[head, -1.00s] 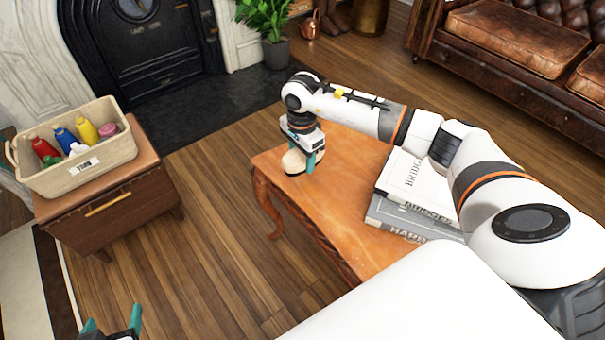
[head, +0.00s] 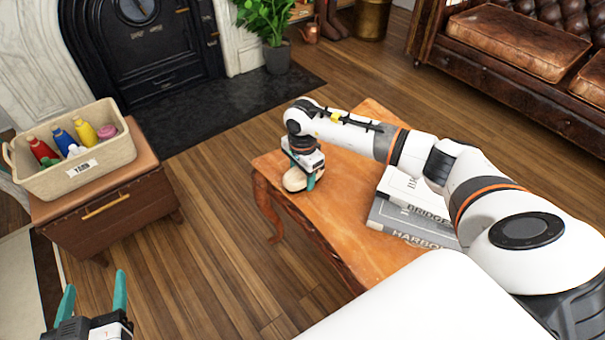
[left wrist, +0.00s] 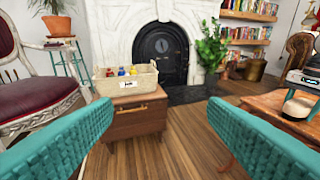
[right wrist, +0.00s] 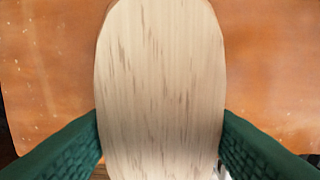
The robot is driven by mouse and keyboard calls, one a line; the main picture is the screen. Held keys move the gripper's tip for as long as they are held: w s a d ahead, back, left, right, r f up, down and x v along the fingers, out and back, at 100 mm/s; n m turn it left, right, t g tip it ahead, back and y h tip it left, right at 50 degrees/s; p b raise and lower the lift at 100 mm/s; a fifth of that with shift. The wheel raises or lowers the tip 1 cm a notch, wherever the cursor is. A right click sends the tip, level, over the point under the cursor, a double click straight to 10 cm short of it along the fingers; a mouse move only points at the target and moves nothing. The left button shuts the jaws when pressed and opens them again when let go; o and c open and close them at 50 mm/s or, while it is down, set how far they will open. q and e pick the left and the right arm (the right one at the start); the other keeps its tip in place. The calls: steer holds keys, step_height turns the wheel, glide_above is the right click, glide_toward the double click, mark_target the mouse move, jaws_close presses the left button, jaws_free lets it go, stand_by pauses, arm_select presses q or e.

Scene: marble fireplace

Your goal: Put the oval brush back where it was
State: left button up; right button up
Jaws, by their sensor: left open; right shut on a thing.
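The oval brush (head: 296,181) has a pale wooden back and is at the near-left corner of the orange-brown wooden table (head: 352,240). My right gripper (head: 303,173) points down over it and is shut on its sides. In the right wrist view the brush's back (right wrist: 160,85) fills the middle between the two teal fingers, with the tabletop (right wrist: 270,60) behind it. I cannot tell whether the brush touches the tabletop. My left gripper (head: 93,300) is open and empty at the lower left, over the floor. Its spread fingers show in the left wrist view (left wrist: 160,140).
Books (head: 410,215) are stacked on the table, right of the brush. The fireplace (head: 140,45) and leather sofa (head: 500,60) are behind. Wooden floor between cabinet and table is clear.

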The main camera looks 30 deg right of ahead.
steer(key=shift+f, duration=0.1)
steer(key=o, duration=0.9)
steer(key=shift+o, duration=0.2)
